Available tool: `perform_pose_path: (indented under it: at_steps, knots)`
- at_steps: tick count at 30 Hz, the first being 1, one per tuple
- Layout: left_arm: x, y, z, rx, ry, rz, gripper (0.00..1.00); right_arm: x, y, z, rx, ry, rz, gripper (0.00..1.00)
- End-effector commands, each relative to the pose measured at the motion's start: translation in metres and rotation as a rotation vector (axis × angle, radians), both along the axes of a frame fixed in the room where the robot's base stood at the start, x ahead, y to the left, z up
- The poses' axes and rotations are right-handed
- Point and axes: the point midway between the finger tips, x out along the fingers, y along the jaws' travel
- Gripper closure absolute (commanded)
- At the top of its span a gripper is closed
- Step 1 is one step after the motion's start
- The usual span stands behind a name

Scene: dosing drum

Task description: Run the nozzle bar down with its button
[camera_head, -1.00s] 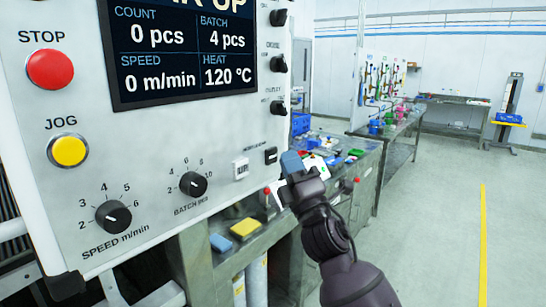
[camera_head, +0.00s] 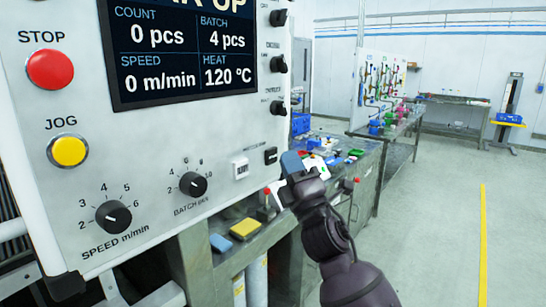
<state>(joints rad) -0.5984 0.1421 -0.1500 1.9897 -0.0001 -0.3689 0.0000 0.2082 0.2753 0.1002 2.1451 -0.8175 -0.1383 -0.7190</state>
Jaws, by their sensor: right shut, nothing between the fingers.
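The control panel (camera_head: 190,130) fills the left of the head view, with a dark screen (camera_head: 185,48) reading count 0 pcs, batch 4 pcs, speed 0 m/min, heat 120 °C. A small white button (camera_head: 241,169) sits low on the panel, its marking too small to read surely. A black button or switch (camera_head: 270,156) is at the panel's right edge. My right gripper (camera_head: 284,172) is shut and empty, just right of the panel's lower right edge, close to the black switch. Whether it touches the panel cannot be told. The nozzle bar cannot be made out. My left gripper is not in view.
A red STOP button (camera_head: 51,69), a yellow JOG button (camera_head: 69,151), a speed knob (camera_head: 113,217) and a batch knob (camera_head: 193,184) are on the panel. A cluttered workbench (camera_head: 368,165) stands behind my right arm. The floor at right (camera_head: 440,220) is clear.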

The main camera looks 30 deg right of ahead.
Motion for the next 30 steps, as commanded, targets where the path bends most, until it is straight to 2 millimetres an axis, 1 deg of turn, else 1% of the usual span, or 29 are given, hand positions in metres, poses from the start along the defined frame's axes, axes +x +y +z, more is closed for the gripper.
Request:
perform_pose_path:
  at_steps: [17, 30]
  knots:
    - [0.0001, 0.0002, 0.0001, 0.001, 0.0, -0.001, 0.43, 0.0001, 0.0, 0.0001, 0.0, 0.0, 0.0, 1.0]
    - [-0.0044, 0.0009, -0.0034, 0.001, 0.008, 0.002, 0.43, 0.0079, 0.0035, 0.0002, 0.0, 0.0, 0.0, 1.0]
